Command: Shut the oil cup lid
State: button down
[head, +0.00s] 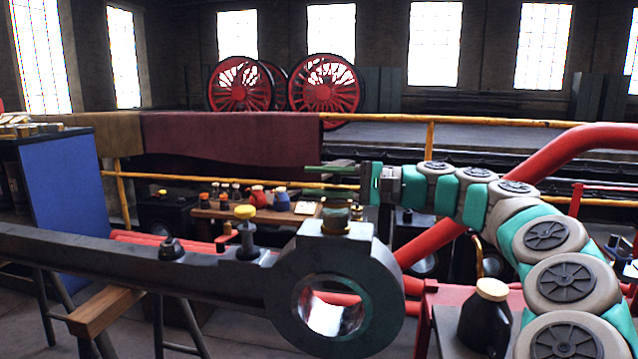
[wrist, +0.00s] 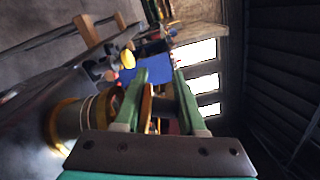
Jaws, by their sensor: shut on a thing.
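The brass oil cup (head: 335,226) sits on top of the round end of a dark steel rod (head: 290,262). In the wrist view the cup (wrist: 70,122) is at the left, beside my gripper. My gripper (head: 310,180) is just above the cup, its green fingers pointing left in the head view. In the wrist view the fingers (wrist: 160,76) are apart, with the brassy, edge-on lid (wrist: 147,105) between them. My gripper is shut on this lid, which looks raised from the cup. The fingers and palm hide part of the lid and its hinge.
A yellow-topped fitting (head: 245,228) and a dark knob (head: 172,248) stand on the rod to the left. A black can with a cream cap (head: 490,291) stands at the lower right. A yellow rail (head: 390,118) runs behind.

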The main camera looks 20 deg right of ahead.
dwell(0.6)
jog(key=c, duration=0.7)
grip_release()
jog(key=shift+o, duration=0.2)
